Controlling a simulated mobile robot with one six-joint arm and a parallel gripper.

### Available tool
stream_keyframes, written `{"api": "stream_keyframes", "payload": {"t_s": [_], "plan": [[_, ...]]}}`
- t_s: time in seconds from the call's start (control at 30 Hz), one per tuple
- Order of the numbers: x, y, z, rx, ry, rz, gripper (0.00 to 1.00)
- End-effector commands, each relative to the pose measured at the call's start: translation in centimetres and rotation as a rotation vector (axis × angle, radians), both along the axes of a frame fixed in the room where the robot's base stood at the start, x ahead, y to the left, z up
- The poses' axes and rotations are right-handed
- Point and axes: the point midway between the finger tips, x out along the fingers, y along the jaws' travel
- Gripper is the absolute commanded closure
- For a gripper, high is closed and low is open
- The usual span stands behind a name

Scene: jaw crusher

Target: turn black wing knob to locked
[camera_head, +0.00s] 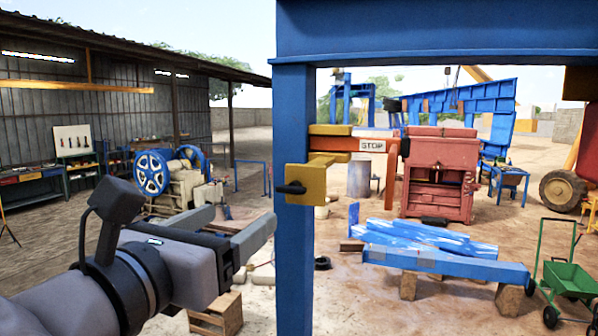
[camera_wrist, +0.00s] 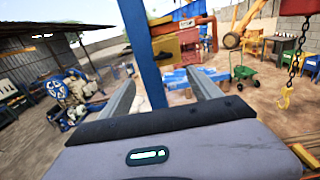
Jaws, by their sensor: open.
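The black wing knob (camera_head: 291,188) sits on the front of a yellow bracket (camera_head: 306,196) on a blue post (camera_head: 295,120). Its wing looks roughly level in the head view. An orange arm (camera_head: 335,143) with a STOP sign (camera_head: 372,146) reaches right from the yellow housing. My gripper (camera_head: 245,213) is open and empty, left of the knob and slightly lower in the picture, apart from it. In the wrist view my open fingers (camera_wrist: 160,82) flank the post, with the yellow bracket (camera_wrist: 166,46) beyond them. The knob is too small to make out there.
A blue beam (camera_head: 430,30) crosses above the post. Behind stand a red crusher body (camera_head: 436,175), blue plates (camera_head: 425,238), a green cart (camera_head: 568,275) and a machine with a blue wheel (camera_head: 152,173). In the wrist view a chain with a yellow hook (camera_wrist: 285,98) hangs at right.

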Motion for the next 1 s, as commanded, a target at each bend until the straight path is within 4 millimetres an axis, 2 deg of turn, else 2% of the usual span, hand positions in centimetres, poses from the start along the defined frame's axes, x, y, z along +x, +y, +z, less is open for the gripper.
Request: {"api": "stream_keyframes", "payload": {"t_s": [0.07, 0.17, 0.4, 0.6, 0.8, 1.0], "plan": [[0.8, -0.3, 0.0, -0.007, -0.003, -0.002, 0.27], [3.1, -1.3, -0.2, -0.007, -0.002, -0.006, 0.27], [10.1, -3.9, 0.0, -0.006, -0.001, -0.007, 0.27], [14.3, -5.4, 0.0, -0.004, -0.001, -0.003, 0.27], [16.1, -5.9, -0.2, -0.003, -0.001, 0.0, 0.27], [16.2, -6.0, -0.2, -0.003, -0.001, 0.0, 0.27]]}}
